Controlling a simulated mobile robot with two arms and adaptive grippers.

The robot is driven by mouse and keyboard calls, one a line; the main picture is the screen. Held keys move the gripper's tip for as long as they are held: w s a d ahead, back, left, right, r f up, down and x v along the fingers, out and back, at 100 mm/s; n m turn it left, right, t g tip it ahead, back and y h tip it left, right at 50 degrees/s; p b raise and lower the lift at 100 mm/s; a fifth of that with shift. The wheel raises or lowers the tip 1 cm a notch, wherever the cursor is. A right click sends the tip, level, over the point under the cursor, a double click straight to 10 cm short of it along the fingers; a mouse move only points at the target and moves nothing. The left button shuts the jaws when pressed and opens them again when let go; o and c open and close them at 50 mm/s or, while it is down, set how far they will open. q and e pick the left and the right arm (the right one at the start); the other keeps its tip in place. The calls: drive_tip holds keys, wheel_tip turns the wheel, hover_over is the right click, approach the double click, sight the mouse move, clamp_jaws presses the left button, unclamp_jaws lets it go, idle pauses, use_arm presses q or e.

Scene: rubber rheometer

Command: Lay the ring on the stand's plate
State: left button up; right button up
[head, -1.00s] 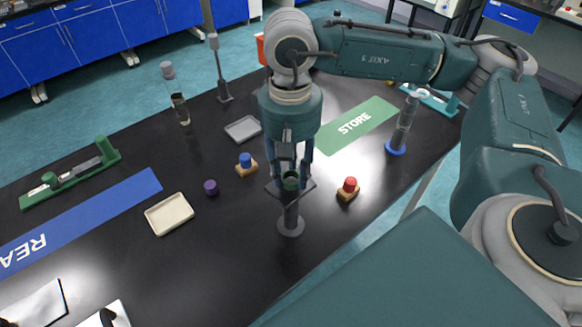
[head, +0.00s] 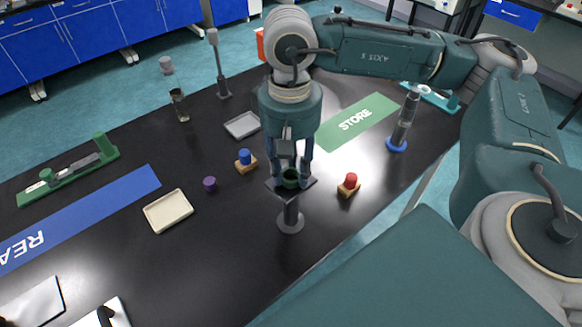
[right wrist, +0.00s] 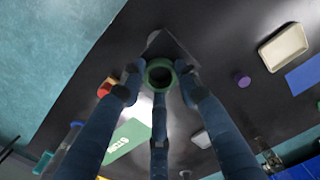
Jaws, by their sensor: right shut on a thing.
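The green ring (head: 290,178) is held among the fingers of my right gripper (head: 290,180), directly over the stand's dark square plate (head: 311,183). The plate sits on a grey post with a round base (head: 291,223). In the right wrist view the ring (right wrist: 159,73) is gripped by the blue fingers, its opening facing the camera, with the plate (right wrist: 172,46) behind it. The plate's corners stick out past the fingers. I cannot tell whether the ring touches the plate. My left gripper is not in view.
A red-topped block (head: 348,184) stands close right of the stand, a blue-topped block (head: 245,160) to the left. A purple cylinder (head: 210,184), a cream tray (head: 168,211) and a grey tray (head: 242,125) lie further left. The green STORE mat (head: 358,122) is behind right.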

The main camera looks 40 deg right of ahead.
drive_tip(key=o, duration=0.9)
drive_tip(key=shift+o, duration=0.2)
wheel_tip(320, 180, up, 12)
drive_tip(key=shift+w, duration=0.15)
